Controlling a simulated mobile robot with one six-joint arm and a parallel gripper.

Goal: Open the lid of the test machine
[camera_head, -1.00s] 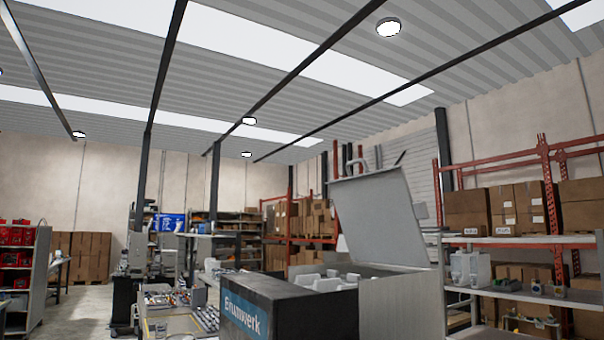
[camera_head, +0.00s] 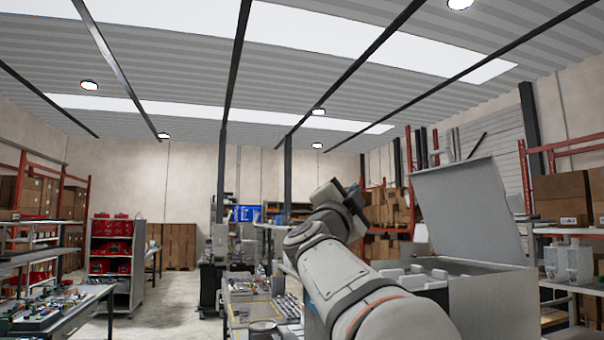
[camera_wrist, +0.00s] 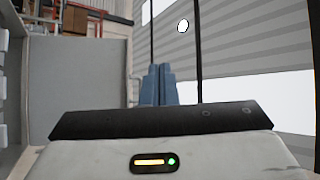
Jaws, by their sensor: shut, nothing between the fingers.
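The test machine (camera_head: 487,305) is a light grey box at the right of the head view. Its flat grey lid (camera_head: 468,215) stands raised and leaning back above the open top, with pale shapes (camera_head: 410,273) showing inside. My arm crosses in front of the machine's left part and hides some of it. My gripper (camera_wrist: 159,72) shows in the wrist view with its two blue-grey fingers together and nothing between them. A grey panel, possibly the lid, fills the left of the wrist view, apart from the fingers. The fingers are not clear in the head view.
A workbench (camera_head: 240,318) with small parts stands left of my arm. A shelf with red bins (camera_head: 112,250) and a table with parts (camera_head: 50,318) stand farther left. Racks with cartons (camera_head: 562,198) stand behind the machine at right. Grey floor between the left furniture is open.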

